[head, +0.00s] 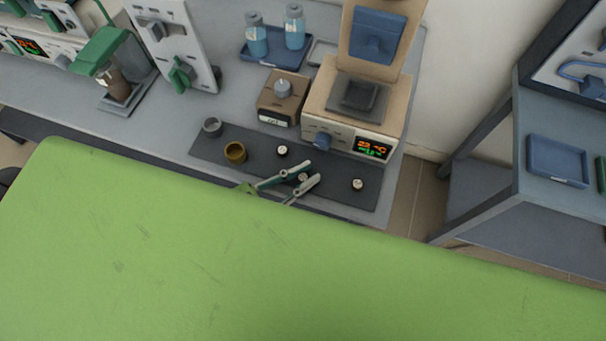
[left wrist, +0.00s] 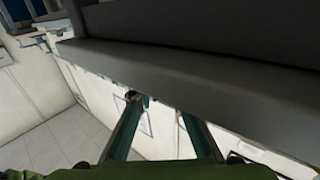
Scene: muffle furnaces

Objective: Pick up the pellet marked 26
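Three small dark pellets with pale tops lie on the dark mat (head: 335,196) in the head view: a left pellet (head: 282,152), a middle pellet (head: 303,177) and a right pellet (head: 358,184). Their numbers are too small to read, so I cannot tell which is 26. My left gripper (head: 309,174) is open, its fingertips on either side of the middle pellet. Whether they touch it I cannot tell. In the left wrist view the two fingers (left wrist: 160,112) are spread below a dark edge; no pellet shows clearly there. My right gripper is not in view.
A brass-coloured cup (head: 235,152) and a grey cup (head: 212,127) stand on the mat's left part. Behind are a small brown device (head: 283,97) and an open furnace (head: 352,108) with a lit display. A blue tray (head: 557,160) lies on the right-hand shelf.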

